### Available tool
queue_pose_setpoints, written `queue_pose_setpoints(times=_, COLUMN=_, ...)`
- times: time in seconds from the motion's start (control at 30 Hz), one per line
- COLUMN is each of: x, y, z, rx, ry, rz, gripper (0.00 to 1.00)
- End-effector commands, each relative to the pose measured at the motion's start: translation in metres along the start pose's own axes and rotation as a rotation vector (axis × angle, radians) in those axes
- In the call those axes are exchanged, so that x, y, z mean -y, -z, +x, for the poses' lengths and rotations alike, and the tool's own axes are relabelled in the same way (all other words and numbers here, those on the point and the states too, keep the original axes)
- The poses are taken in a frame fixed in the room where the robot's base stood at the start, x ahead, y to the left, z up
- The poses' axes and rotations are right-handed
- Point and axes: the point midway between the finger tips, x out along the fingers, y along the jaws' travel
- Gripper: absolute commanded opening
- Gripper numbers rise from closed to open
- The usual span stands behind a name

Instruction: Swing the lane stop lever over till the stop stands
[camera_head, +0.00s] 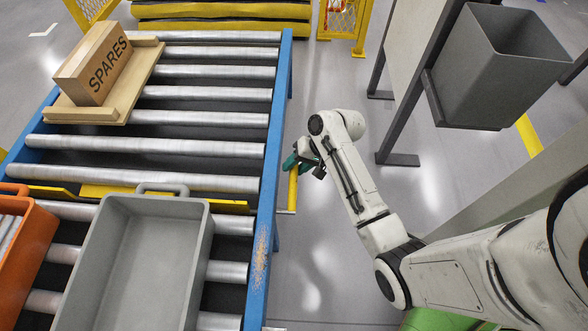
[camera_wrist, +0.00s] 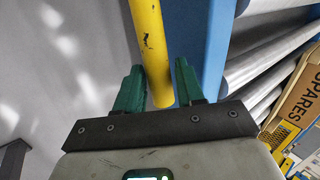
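The yellow lane stop lever (camera_head: 293,190) stands at the right side of the blue conveyor frame. My gripper (camera_head: 303,160) is at the lever's upper end, just outside that frame. In the wrist view the lever (camera_wrist: 152,45) runs between the two green fingers of my gripper (camera_wrist: 158,75), with its rounded end towards my palm. The fingers are close on both sides of it; whether both press on it I cannot tell. The yellow lane stop (camera_head: 120,191) is a strip across the lane between rollers, partly hidden by a grey tote (camera_head: 205,252). Its tilt is unclear.
An orange tote (camera_head: 30,245) sits left of the grey one. A box marked SPARES (camera_head: 92,66) rests on a wooden pallet (camera_head: 140,85) on the rollers beyond the stop. A grey bin (camera_head: 490,80) hangs on a stand at right. Floor between is clear.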

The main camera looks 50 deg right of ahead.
Motion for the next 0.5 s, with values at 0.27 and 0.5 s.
queue_pose_setpoints(times=0.27, x=0.0004, y=-0.0003, z=0.0083, rx=0.001, ry=0.0, rz=0.0, gripper=0.38)
queue_pose_setpoints(times=0.5, x=0.0003, y=-0.0003, z=0.008, rx=0.001, ry=0.0, rz=0.0, gripper=0.28)
